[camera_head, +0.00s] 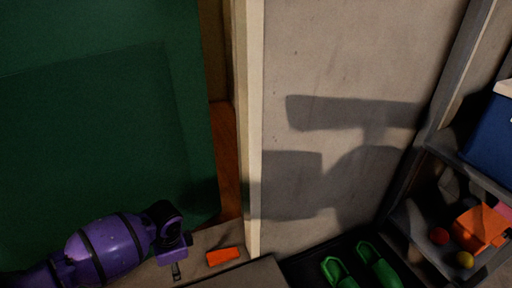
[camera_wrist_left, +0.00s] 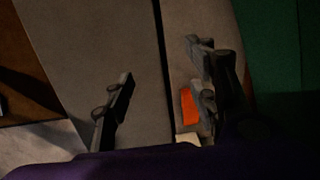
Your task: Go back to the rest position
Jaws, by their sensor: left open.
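My left gripper (camera_head: 180,262) is low in the head view, at the end of my purple arm, which comes in from the left. In the left wrist view its two dark fingers (camera_wrist_left: 160,72) stand apart with nothing held between them. A small orange block (camera_head: 224,256) lies on a pale surface just right of the gripper in the head view. In the left wrist view the block (camera_wrist_left: 188,106) shows beside the right finger, partly hidden by it. My right gripper is not in view.
A large dark green panel (camera_head: 100,110) fills the left. A pale post (camera_head: 250,120) and grey wall stand in the middle. Green shoes (camera_head: 376,265) lie on a dark tray at the lower right. A grey shelf at right holds a blue box (camera_head: 490,140), balls and an orange item.

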